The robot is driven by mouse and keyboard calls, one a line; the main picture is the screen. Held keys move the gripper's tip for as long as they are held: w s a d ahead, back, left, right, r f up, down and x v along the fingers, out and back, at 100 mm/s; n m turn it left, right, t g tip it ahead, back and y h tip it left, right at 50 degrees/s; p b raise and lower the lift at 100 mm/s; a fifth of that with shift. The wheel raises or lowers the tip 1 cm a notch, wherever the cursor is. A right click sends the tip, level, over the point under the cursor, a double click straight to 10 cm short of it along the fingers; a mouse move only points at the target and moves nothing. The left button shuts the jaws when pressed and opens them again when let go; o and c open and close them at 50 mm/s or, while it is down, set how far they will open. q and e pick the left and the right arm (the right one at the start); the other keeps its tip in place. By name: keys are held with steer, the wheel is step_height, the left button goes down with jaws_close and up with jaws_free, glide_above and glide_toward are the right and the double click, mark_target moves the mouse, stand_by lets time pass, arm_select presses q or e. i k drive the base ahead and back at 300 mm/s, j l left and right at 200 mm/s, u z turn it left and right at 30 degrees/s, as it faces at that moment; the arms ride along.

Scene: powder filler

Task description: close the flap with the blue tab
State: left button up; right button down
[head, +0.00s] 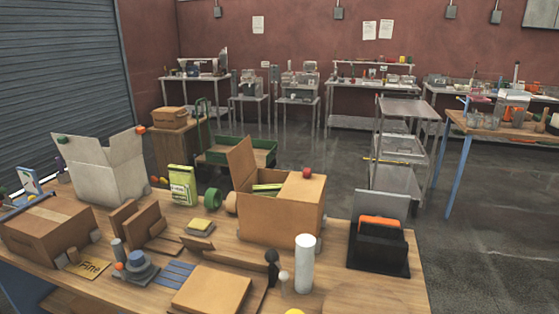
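A brown cardboard box (280,218) stands on the table with its left flap (242,164) raised. Its right part is covered, with a red knob (306,173) on top. A pale grey box (104,180) has raised flaps, with a green tab (62,140) at the left and an orange-red tab (141,130) at the right. A low brown carton (50,232) at the left has a thin dark blue strip (28,207) along its top. I cannot clearly make out a blue tab on any flap. Neither of my grippers is in view.
The wooden table (375,296) is crowded. A white cylinder (304,264), a black organizer (378,248), a green-yellow packet (182,185) and a flat brown box (212,290) stand around the brown box. A metal cart (398,150) stands behind.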

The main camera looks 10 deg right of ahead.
mark_target(241, 162)
steer(key=i+j+z, duration=0.1)
steer(key=j+z, duration=0.3)
steer(key=i+j+z, duration=0.1)
steer(key=j+z, duration=0.25)
steer(key=j, duration=0.15)
steer(key=j+z, duration=0.4)
steer(key=j, duration=0.75)
steer(key=k+j+z, duration=0.1)
steer(key=j, duration=0.6)
steer(key=k+j+z, duration=0.1)
steer(key=j, duration=0.65)
